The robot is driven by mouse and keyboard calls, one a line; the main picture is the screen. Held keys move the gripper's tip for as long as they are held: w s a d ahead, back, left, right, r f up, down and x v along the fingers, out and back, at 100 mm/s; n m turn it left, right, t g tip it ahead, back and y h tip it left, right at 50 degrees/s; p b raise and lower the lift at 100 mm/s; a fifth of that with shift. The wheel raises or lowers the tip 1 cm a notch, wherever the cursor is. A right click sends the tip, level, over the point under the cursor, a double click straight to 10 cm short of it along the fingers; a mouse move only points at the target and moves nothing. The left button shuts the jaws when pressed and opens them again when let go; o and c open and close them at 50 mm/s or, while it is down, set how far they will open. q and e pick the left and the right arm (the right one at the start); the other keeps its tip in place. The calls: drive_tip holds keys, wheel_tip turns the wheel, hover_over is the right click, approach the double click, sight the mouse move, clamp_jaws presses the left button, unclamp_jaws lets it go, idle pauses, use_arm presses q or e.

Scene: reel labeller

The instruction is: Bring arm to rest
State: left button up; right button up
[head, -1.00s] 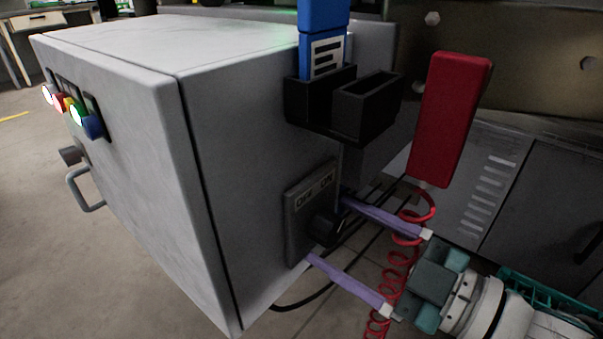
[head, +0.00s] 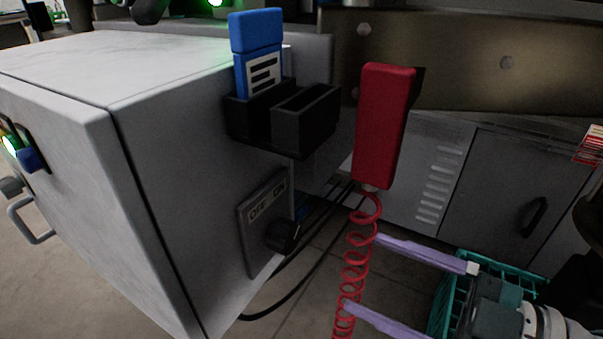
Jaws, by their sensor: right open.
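My right gripper (head: 360,270) is in the lower right of the head view. Its two long purple fingers are apart, with nothing held between them. The fingertips point left, near a coiled red cord (head: 357,265), and are clear of the rotary OFF/ON switch (head: 284,236) on the grey cabinet's side. Whether a finger touches the cord, I cannot tell. My left gripper is out of view.
The grey cabinet (head: 170,215) fills the left. A black two-slot holder (head: 300,118) on it carries a blue labelled object (head: 257,50) in one slot; the other looks empty. A red block (head: 385,125) hangs above the cord. A teal crate (head: 445,305) stands lower right.

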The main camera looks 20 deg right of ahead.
drive_tip(key=w+r+m+h+p, duration=0.4)
drive_tip(key=r+m+h+p, duration=0.15)
drive_tip(key=r+p, duration=0.5)
drive_tip(key=s+r+m+g+h+p, duration=0.3)
drive_tip(key=s+r+g+p, duration=0.2)
drive_tip(key=s+r+p, duration=0.45)
drive_tip(key=s+r+m+g+h+p, duration=0.2)
drive_tip(key=s+r+m+g+p, duration=0.35)
drive_tip(key=r+p, duration=0.55)
wheel_tip(320, 180, up, 37)
drive_tip(key=s+n+p, duration=0.1)
drive_tip(key=p, duration=3.4)
drive_tip(key=shift+d+n+p, duration=0.2)
drive_tip(key=shift+n+p, duration=0.2)
